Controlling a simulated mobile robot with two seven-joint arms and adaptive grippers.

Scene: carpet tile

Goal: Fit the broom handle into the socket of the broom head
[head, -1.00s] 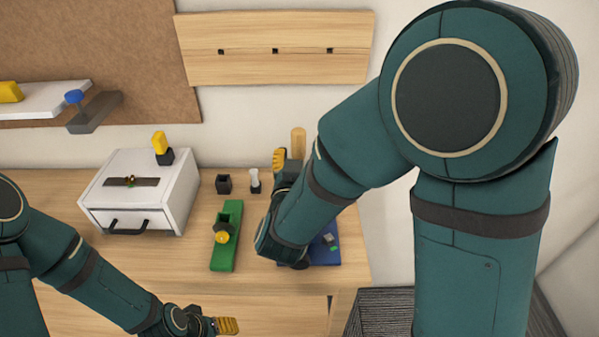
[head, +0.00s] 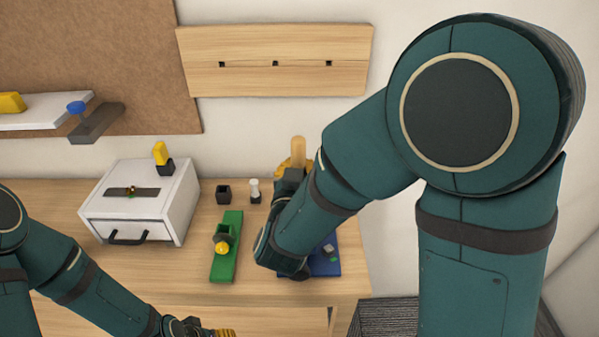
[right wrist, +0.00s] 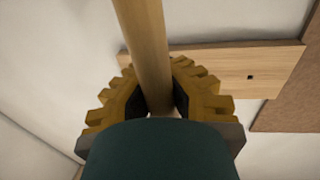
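The broom handle (head: 298,151) is a light wooden rod that stands upright at the back right of the table. It also shows in the right wrist view (right wrist: 143,50), between my right gripper's fingers (right wrist: 156,85). Their dark pads lie against both its sides, so the right gripper looks shut on it. The handle's lower end is hidden behind my arm. A green block (head: 222,265) with a dark square socket (head: 224,232) and a yellow knob looks like the broom head; it lies left of my right gripper. My left gripper (head: 222,333) is partly cut off at the bottom edge.
A white drawer box (head: 165,215) stands at left. A small dark cup (head: 223,194) and a white peg (head: 254,190) stand behind the green block. A blue piece (head: 328,262) lies partly under my right arm. A wooden board (head: 275,60) hangs on the wall.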

